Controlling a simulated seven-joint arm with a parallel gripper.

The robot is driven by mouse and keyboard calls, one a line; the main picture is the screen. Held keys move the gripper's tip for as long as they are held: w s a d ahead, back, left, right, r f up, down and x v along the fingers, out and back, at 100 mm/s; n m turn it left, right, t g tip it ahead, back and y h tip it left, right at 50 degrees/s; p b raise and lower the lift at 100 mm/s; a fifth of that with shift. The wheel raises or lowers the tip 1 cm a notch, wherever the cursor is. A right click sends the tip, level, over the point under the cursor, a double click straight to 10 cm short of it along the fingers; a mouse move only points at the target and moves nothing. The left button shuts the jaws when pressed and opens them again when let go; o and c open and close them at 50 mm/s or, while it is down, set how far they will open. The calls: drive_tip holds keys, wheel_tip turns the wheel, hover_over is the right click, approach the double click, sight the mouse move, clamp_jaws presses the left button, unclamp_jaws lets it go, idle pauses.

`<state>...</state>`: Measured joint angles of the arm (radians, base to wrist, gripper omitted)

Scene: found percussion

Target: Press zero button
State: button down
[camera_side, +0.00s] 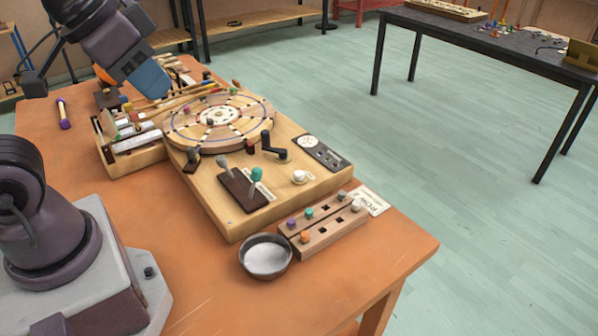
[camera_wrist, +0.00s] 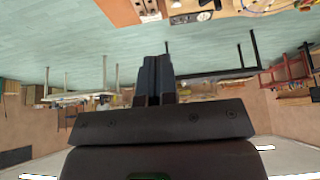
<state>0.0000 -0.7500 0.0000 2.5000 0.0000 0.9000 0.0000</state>
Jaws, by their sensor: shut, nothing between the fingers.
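A light wooden console (camera_side: 235,213) lies on the orange table. A white round button (camera_side: 299,177) with a small label stands near its front right edge; I cannot read whether it is the zero button. A dark panel (camera_side: 325,153) with a round white dial (camera_side: 308,142) is behind it. My gripper (camera_side: 158,90) is in the air above the far left of the console, well away from the white button. In the wrist view, its two dark fingers (camera_wrist: 155,76) are shut together with nothing between them. That view is upside down and shows the dial (camera_wrist: 205,15) at the top.
The console also carries a round wheel (camera_side: 218,119), a black crank (camera_side: 275,147) and two levers (camera_side: 240,183). A metal bowl (camera_side: 265,257) and a wooden block with coloured pegs (camera_side: 322,232) stand in front. A box of bars (camera_side: 130,150) is at left.

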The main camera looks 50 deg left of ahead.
idle(0.5)
drive_tip(key=m+t+y, duration=0.1)
drive_tip(key=m+t, duration=0.3)
drive_tip(key=m, duration=0.4)
hover_over(300, 175)
wheel_tip(300, 175, down, 17)
drive_tip(key=shift+a+f, duration=0.1)
drive_tip(key=shift+f, duration=0.05)
drive_tip(key=shift+f, duration=0.1)
drive_tip(key=shift+f, duration=4.35)
drive_tip(key=shift+f, duration=0.15)
